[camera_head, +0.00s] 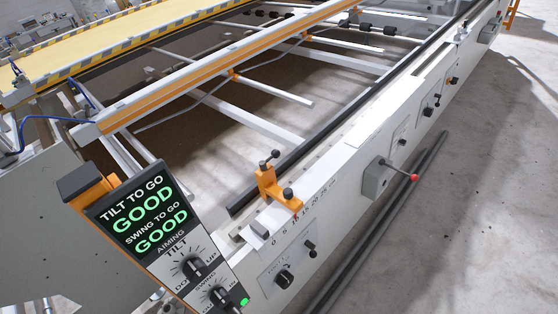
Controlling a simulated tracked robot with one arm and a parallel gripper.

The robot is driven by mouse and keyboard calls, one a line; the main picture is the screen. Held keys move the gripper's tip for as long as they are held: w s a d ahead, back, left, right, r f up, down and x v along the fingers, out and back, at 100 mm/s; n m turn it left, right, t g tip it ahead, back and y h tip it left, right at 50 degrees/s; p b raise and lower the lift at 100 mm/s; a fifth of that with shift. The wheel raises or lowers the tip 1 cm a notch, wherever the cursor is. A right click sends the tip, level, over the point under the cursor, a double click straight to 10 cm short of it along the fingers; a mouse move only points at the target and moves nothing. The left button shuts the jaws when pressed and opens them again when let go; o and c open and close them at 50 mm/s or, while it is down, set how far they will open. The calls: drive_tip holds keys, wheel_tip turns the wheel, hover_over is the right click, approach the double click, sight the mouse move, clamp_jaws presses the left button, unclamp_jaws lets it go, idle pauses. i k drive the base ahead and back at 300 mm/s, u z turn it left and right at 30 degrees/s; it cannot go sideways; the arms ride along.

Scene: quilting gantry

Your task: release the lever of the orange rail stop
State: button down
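The orange rail stop (267,183) sits on the light rail near the scale marked 0 to 25. Small black knobs show on it, one at its top (275,154) and one at its front right foot (288,194). Which of these is its lever, and how it is set, I cannot tell at this size. My gripper is not in view.
A dark panel (140,215) reading TILT TO GO GOOD and SWING TO GO GOOD fills the lower left. A grey box (375,180) with a red-knobbed lever (414,177) juts from the beam's side. Dark pipes (385,222) lie along the floor.

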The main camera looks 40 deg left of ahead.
sight(276, 153)
drive_tip(key=u, duration=0.05)
drive_tip(key=i, duration=0.9)
drive_tip(key=z, duration=0.1)
